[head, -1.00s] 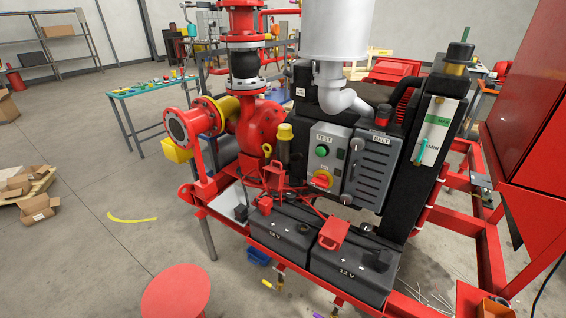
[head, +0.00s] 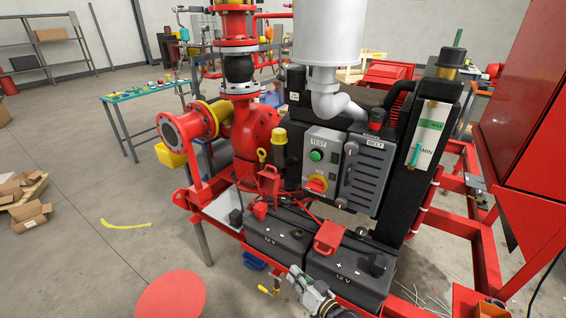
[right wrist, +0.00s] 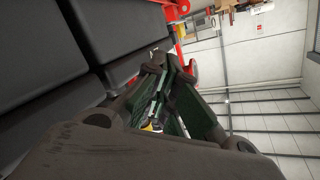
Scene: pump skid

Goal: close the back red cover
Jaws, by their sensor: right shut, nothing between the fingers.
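Two black 12 V batteries sit side by side on the red skid frame, the left one (head: 276,234) and the right one (head: 342,270). A red cover (head: 269,181) stands raised at the back of the left battery, with a small red piece (head: 260,211) in front of it. Another red cover (head: 329,237) sits tilted over the right battery's back left part. My right gripper (head: 293,273) is shut and empty, low in front of the batteries and apart from both covers. Its fingers show in the right wrist view (right wrist: 160,105), beside dark battery walls. My left gripper is out of view.
A control panel (head: 322,158) with a green button and red-yellow switch rises behind the batteries. A yellow-capped post (head: 279,150) stands near the back cover. The red frame rail (head: 453,223) runs right. A round red disc (head: 171,294) lies at the lower left.

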